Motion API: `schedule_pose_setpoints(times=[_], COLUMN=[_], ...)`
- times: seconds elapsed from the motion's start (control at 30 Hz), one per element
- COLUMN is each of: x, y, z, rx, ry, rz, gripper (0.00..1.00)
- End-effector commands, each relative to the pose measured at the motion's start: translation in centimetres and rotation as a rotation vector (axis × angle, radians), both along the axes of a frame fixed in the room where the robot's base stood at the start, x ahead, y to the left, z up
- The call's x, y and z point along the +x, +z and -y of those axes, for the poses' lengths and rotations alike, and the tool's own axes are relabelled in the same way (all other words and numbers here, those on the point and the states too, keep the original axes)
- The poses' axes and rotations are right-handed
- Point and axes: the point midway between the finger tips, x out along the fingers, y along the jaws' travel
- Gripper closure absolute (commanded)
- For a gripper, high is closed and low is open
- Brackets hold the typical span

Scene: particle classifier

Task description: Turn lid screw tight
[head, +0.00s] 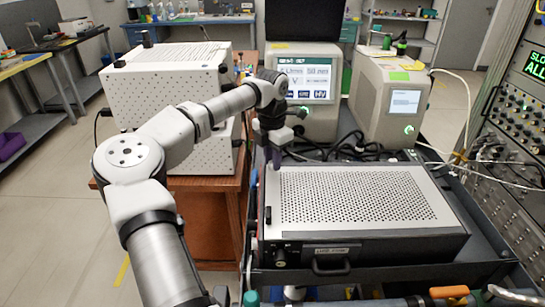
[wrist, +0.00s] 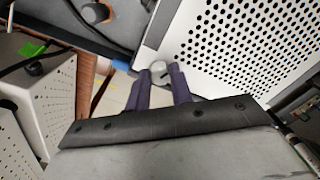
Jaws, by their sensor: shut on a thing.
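The lid is a silver perforated plate (head: 410,215) on a dark flat instrument box. It also shows at the upper right of the wrist view (wrist: 215,30). My gripper (head: 272,162) points down at the lid's far left corner. In the wrist view its two dark fingers (wrist: 163,85) are closed on a small light round screw head (wrist: 160,71) at the lid's corner. The fingers hide part of the screw. In the head view the screw is too small and covered to make out. How tight the screw sits cannot be told.
Beige instruments with lit screens (head: 305,85) (head: 390,105) and black cables stand behind the box. A white perforated case (head: 165,75) is on a wooden cabinet at left. A rack of knobs (head: 515,130) is at right. Tools lie along the front edge.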

Motion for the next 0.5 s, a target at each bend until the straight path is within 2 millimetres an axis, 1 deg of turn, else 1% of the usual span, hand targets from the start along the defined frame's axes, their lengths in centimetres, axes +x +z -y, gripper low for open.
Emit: schedule_pose_setpoints(times=[0.5], x=[-0.02], y=[0.15], z=[0.09], rx=[-0.001], ry=[-0.484], rz=[0.001], gripper=[1.00])
